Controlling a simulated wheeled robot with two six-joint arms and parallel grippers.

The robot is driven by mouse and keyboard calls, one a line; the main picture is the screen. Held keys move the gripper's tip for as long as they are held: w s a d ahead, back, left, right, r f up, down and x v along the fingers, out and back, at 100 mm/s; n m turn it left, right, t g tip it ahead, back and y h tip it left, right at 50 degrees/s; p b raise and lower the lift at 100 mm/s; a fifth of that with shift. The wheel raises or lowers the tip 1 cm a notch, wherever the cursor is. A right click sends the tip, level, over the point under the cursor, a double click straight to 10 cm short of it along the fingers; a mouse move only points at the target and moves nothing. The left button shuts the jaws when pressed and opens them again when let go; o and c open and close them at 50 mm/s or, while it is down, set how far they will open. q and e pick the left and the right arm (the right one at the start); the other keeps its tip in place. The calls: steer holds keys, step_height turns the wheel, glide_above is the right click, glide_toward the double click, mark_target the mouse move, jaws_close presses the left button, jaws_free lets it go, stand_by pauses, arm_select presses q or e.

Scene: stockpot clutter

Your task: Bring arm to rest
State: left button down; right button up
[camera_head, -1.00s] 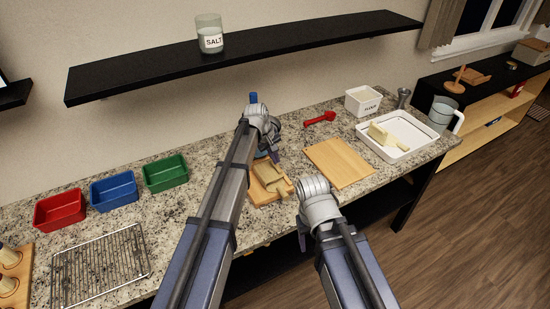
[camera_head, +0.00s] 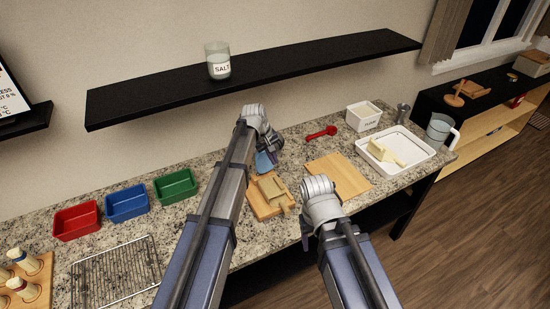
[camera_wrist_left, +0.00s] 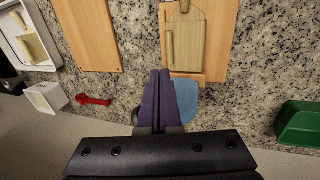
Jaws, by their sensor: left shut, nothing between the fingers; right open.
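My left gripper (camera_head: 273,157) hangs over the counter in the head view, fingers partly hidden behind its wrist. In the left wrist view its purple fingers (camera_wrist_left: 160,73) are shut together with nothing between them. They point at the edge of a wooden board (camera_wrist_left: 207,68) with a smaller paddle-shaped board on it. A flat blue item (camera_wrist_left: 183,96) shows behind the fingers; I cannot tell if they touch it. My right gripper (camera_head: 306,241) is at the counter's front edge, mostly hidden below its wrist; it is open.
Red, blue and green bins (camera_head: 176,186) and a wire rack (camera_head: 115,272) are at left. A bare board (camera_head: 340,175), red scoop (camera_head: 321,133), flour box (camera_head: 364,115) and white tray (camera_head: 418,151) are at right. A black shelf (camera_head: 310,66) with a salt jar (camera_head: 218,60) hangs above.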

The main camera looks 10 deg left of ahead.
arm_select(q)
steer(key=s+d+f+m+y+b, duration=0.1)
steer(key=s+f+m+b, duration=0.1)
steer(key=s, duration=0.8)
steer(key=s+d+f+m+g+y+b, duration=0.1)
steer(key=s+m, duration=0.4)
steer(key=s, duration=0.5)
steer(key=s+d+f+m+g+y+b, duration=0.1)
steer(key=s+f+m+y+b, duration=0.1)
steer(key=s, duration=0.9)
steer(key=shift+d+f+m+b, duration=0.4)
steer(key=shift+f+m, duration=0.35)
steer(key=shift+m, duration=0.05)
